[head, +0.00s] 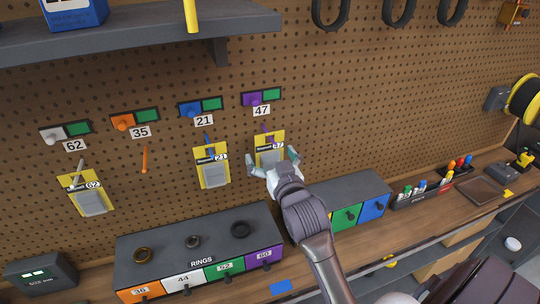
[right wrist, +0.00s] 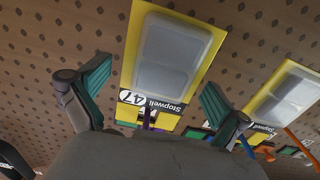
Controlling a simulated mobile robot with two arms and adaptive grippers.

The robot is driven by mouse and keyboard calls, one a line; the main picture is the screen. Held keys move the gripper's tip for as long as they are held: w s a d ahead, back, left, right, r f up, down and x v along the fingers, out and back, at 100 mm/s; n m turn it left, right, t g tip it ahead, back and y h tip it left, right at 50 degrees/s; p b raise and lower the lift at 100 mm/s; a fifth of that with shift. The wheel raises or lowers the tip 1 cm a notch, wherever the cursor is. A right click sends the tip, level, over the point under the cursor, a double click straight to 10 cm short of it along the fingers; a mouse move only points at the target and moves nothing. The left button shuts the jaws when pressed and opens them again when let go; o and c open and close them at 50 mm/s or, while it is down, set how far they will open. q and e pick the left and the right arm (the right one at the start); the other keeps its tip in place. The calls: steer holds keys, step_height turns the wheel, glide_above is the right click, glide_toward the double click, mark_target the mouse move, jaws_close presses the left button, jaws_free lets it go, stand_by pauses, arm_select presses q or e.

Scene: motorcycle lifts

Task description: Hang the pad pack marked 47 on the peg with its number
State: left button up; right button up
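The yellow pad pack marked 47 (head: 268,151) is at the purple peg (head: 267,130) under the 47 label (head: 262,111). In the right wrist view the pack (right wrist: 172,50) shows its clear blister and number, and the purple peg (right wrist: 150,117) shows at its header. It appears to hang there. My right gripper (head: 272,159) is open, with one green-padded finger on each side of the pack. In the right wrist view a gap shows between the fingers (right wrist: 154,92) and the pack. My left gripper is not in view.
Pack 62 (head: 88,203) and pack 21 (head: 213,176) hang to the left. The orange peg (head: 145,160) under 35 is bare. Below stand a RINGS drawer box (head: 210,232) and another drawer unit (head: 350,187). A shelf (head: 130,38) juts out above.

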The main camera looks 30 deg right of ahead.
steer(key=shift+f, duration=0.1)
steer(key=shift+s+a, duration=0.1)
steer(key=shift+s, duration=0.25)
steer(key=v, duration=1.1)
steer(key=shift+s, duration=0.15)
